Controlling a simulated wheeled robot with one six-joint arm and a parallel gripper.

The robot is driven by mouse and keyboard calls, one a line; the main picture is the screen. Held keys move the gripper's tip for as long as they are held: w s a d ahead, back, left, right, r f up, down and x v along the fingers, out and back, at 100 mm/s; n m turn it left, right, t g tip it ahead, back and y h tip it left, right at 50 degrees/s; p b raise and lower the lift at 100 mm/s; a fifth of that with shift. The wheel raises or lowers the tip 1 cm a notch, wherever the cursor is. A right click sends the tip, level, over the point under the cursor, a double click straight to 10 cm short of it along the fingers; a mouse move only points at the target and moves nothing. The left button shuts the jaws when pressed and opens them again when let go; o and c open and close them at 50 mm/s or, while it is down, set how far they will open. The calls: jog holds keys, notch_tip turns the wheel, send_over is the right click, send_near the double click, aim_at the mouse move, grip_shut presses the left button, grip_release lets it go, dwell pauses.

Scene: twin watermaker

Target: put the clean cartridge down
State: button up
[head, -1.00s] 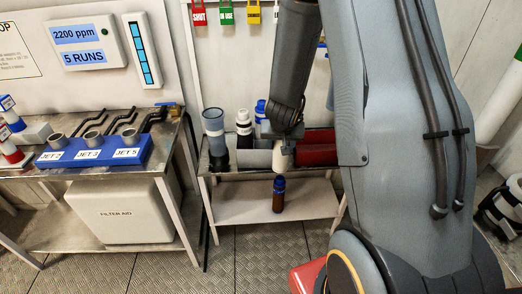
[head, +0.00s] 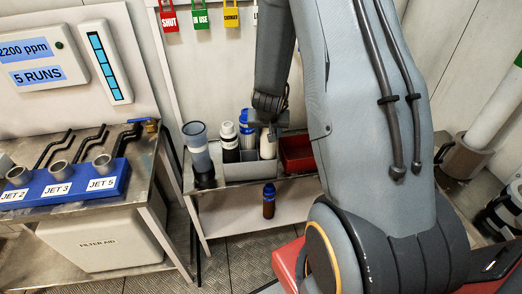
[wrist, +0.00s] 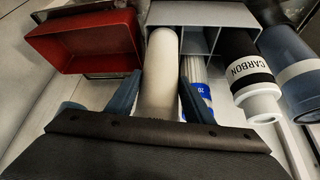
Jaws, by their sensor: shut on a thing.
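The clean cartridge is a plain white cylinder (wrist: 162,62). My gripper (wrist: 160,98) is shut on it, with one blue-grey finger on each side. In the head view my gripper (head: 268,112) is above the right part of the grey rack (head: 250,171), and the white cartridge (head: 267,149) hangs upright below it. In the wrist view the cartridge's far end reaches the end compartment of the rack (wrist: 180,13), beside the red tray.
The red tray (head: 297,152) is right of the rack. A blue-labelled cartridge (head: 246,134) and the carbon cartridge (head: 229,146) stand in neighbouring compartments. A grey-blue cup (head: 198,150) stands at the left. A brown bottle (head: 269,203) is on the lower shelf.

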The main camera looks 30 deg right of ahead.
aim_at(267, 145)
notch_tip(267, 145, down, 6)
jog(key=shift+a+p, duration=0.1)
jog(key=shift+p, duration=0.35)
jog(key=shift+f, duration=0.1)
jog(key=shift+f+b, duration=0.35)
jog(key=shift+f, duration=0.3)
jog(key=o, duration=1.1)
jog(key=shift+o, duration=0.2)
